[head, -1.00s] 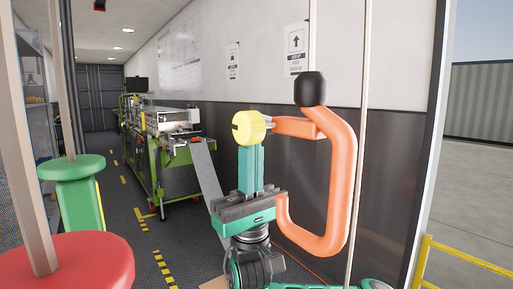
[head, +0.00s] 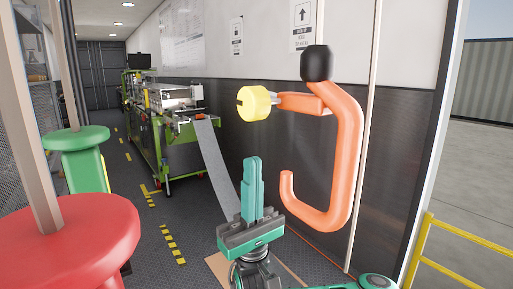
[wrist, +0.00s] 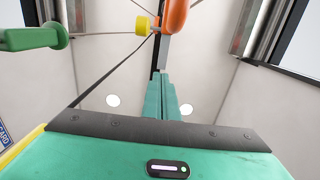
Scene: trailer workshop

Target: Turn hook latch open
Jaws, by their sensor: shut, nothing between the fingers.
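An orange hook (head: 351,140) with a black knob (head: 317,62) on top stands to the right of my gripper. A yellow slotted cap (head: 254,102) sits at the end of its upper arm. The hook's lower end curls up, open to the left. My teal gripper (head: 253,162) points up with its fingers shut and empty. It appears below the yellow cap and left of the hook's curl, apart from both in the picture. In the wrist view, the shut fingers (wrist: 165,90) point toward the yellow cap (wrist: 143,25) and orange hook (wrist: 175,15) above.
A red disc (head: 75,240) and a green spool-like part (head: 78,150), each on a pole, stand close on the left. A green-framed machine (head: 165,120) with a grey chute is farther back. A yellow rail (head: 460,232) is at right.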

